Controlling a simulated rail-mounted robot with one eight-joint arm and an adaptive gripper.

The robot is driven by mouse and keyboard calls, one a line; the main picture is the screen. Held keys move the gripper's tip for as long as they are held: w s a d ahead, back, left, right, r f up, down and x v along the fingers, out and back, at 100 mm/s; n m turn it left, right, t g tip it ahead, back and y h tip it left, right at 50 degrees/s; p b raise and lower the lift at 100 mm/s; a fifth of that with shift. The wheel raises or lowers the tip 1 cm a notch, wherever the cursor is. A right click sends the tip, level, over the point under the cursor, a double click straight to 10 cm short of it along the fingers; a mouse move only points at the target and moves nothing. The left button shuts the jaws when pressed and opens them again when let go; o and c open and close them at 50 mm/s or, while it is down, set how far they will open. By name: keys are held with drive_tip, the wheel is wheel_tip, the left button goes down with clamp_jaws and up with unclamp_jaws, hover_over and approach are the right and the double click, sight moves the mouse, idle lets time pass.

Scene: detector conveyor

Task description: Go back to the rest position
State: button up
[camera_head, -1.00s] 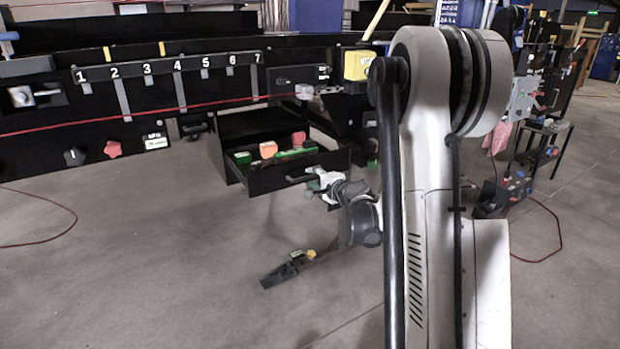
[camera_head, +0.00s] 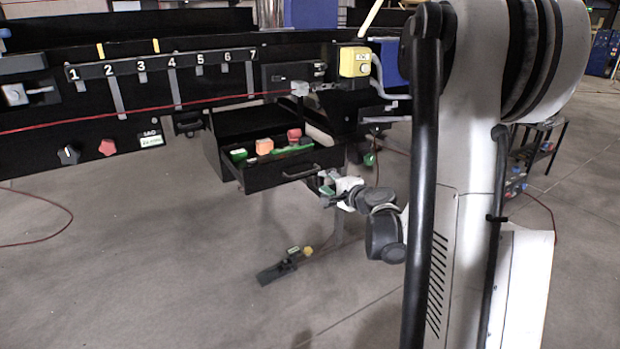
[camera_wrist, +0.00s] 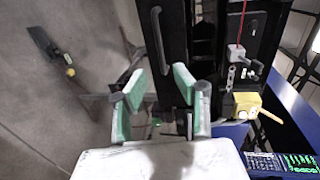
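My gripper (camera_head: 325,187) is close to the front right of the open black drawer (camera_head: 270,178). In the wrist view my gripper (camera_wrist: 158,83) shows two green finger pads well apart with nothing between them. The drawer's handle (camera_head: 301,172) runs along its front, and in the wrist view the handle (camera_wrist: 157,40) lies beyond the fingertips. I cannot tell the exact gap between gripper and drawer. My arm's large white links fill the right of the head view.
The drawer holds orange (camera_head: 264,146), red (camera_head: 294,135) and green items. A numbered panel (camera_head: 160,66) with sliders stands at left. A yellow button box (camera_head: 354,62) is above right of the drawer. A black foot-like object (camera_head: 278,270) lies on open floor.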

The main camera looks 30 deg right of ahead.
drive_tip(key=s+a+r+n+g+y+p, duration=0.1)
drive_tip(key=s+a+r+n+g+p, duration=0.2)
drive_tip(key=a, duration=0.4)
drive_tip(key=s+a+r+n+y+p, duration=0.1)
drive_tip(key=s+a+r+n, duration=0.3)
drive_tip(key=a, duration=0.4)
drive_tip(key=s+a+r+n+g+y+p, duration=0.1)
drive_tip(key=s+a+r+n+g+p, duration=0.15)
drive_tip(key=a+r, duration=0.35)
drive_tip(key=s+a+r+n+g+h+p, duration=0.1)
drive_tip(key=s+a+n, duration=0.3)
drive_tip(key=s, duration=0.5)
drive_tip(key=s+a+r+n+g+h+p, duration=0.1)
drive_tip(key=s+a+n+p, duration=0.3)
drive_tip(key=s, duration=0.6)
drive_tip(key=shift+a+r+n+g, duration=0.15)
drive_tip(key=shift+r+n+g, duration=0.3)
drive_tip(key=shift+g, duration=0.1)
